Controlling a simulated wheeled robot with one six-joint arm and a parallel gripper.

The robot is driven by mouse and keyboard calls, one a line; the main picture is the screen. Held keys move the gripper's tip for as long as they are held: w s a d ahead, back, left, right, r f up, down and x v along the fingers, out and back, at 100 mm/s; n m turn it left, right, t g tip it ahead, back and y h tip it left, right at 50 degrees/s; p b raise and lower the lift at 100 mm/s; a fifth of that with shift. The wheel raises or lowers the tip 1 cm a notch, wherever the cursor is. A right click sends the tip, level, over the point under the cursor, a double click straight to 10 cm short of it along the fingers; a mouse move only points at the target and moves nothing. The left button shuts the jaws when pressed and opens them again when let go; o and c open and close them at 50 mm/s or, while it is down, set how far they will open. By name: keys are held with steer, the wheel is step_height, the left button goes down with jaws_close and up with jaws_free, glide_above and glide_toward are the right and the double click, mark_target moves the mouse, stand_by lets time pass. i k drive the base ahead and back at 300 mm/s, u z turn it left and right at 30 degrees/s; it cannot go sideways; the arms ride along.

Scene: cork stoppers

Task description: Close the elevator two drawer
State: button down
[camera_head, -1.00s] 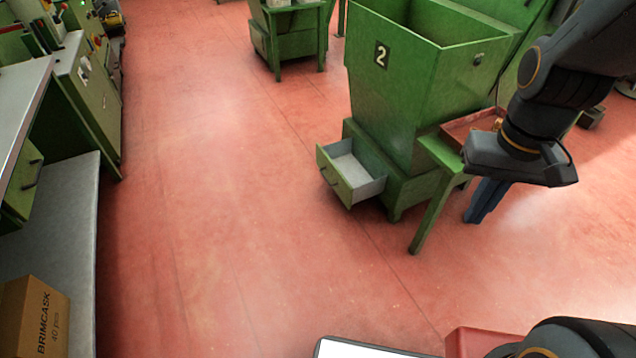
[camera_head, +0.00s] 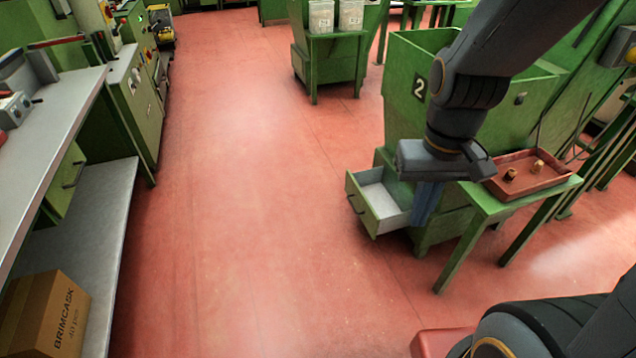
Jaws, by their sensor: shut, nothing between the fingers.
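The green elevator marked 2 (camera_head: 402,110) stands right of centre. Its drawer (camera_head: 362,212) is pulled out at the lower left of the base, with a grey inside and a dark handle on its green front. My gripper (camera_head: 425,205) points down in front of the elevator, its blue fingers shut and empty. In the picture the fingers overlap the right end of the open drawer. I cannot tell whether they touch it. The arm hides part of the elevator's front.
A green table (camera_head: 478,202) beside the elevator bears a red-brown tray (camera_head: 545,183) with two cork stoppers. Another green machine (camera_head: 335,65) with white containers stands behind. A workbench with a BRIMCASK box (camera_head: 42,318) is on the left. The red floor between is clear.

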mark_target(368, 197)
steer(key=u, duration=0.2)
steer(key=i, duration=1.05)
steer(key=z, duration=0.2)
